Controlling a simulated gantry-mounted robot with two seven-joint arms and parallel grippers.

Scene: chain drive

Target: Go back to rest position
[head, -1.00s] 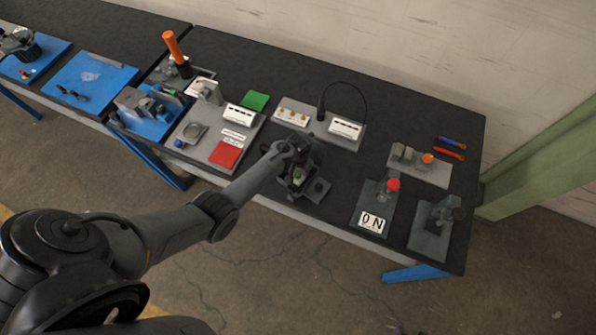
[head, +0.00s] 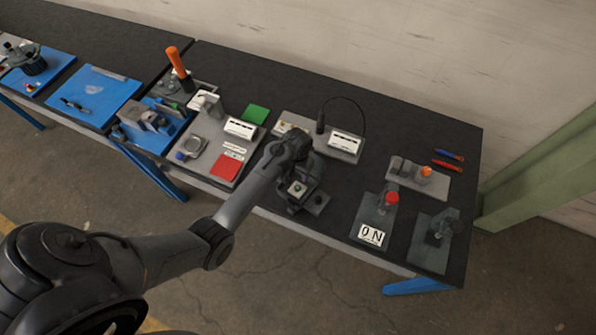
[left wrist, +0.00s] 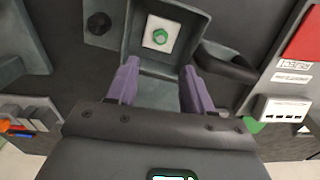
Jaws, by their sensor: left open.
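My left gripper (left wrist: 159,78) is open, with two purple fingers apart and nothing between them. It hovers above a dark grey fixture (left wrist: 110,55), which has a square recess. A white square plate (left wrist: 176,27) with a green ring-like part (left wrist: 160,36) lies inside the recess, beyond the fingertips. In the head view the fixture (head: 314,204) is at the table's front edge, partly hidden by my left wrist (head: 288,150). The fingers are hidden behind the wrist there. My right gripper is not in view.
A panel with a red square (head: 225,168) stands left of the fixture. A grey box with a black cable (head: 345,143) is behind it. An "ON" plate with a red knob (head: 391,198) is to the right. Bare black tabletop (head: 415,115) lies at the back right.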

